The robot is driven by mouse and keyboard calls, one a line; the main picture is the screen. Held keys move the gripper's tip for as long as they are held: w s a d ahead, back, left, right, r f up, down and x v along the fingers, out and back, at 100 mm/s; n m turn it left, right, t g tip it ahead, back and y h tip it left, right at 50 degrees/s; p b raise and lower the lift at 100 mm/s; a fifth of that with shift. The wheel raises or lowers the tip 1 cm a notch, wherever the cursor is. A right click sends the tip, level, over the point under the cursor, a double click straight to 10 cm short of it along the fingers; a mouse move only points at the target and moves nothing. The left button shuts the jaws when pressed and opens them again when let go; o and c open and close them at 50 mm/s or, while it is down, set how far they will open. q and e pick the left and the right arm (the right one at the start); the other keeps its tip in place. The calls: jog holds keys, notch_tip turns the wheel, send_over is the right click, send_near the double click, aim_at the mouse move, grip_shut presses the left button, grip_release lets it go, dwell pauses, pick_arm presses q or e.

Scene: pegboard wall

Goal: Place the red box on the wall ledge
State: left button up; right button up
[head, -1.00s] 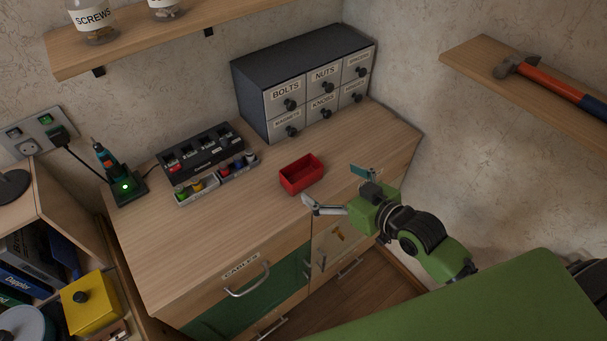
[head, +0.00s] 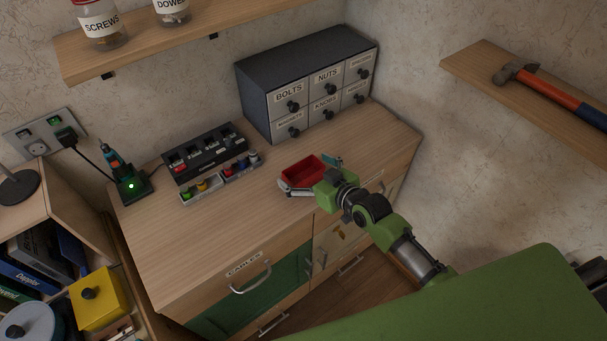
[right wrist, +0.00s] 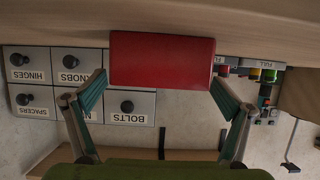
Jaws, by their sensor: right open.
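The red box (head: 303,168), a small open-topped tray, sits on the wooden cabinet top near its front edge. My right gripper (head: 311,177) is open at the near side of the box, one finger toward each end. In the right wrist view the red box (right wrist: 162,60) shows between and just beyond the spread fingertips (right wrist: 161,84); I cannot tell whether they touch it. Two wall ledges show: one at upper left (head: 150,47) with jars, and one at right (head: 490,67) with a hammer. My left gripper is not in view.
A grey drawer unit (head: 258,83) stands at the back of the cabinet top (head: 200,235). A dark organiser (head: 205,152) with small bins and a green-lit charger (head: 133,187) stand left of the box. A hammer (head: 550,90) lies on the right ledge; its far-left end is bare.

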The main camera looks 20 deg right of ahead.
jog(key=shift+w+a+f, duration=0.1)
jog(key=shift+w+f, duration=0.05)
jog(key=shift+w, duration=0.15)
jog(key=c, duration=1.3)
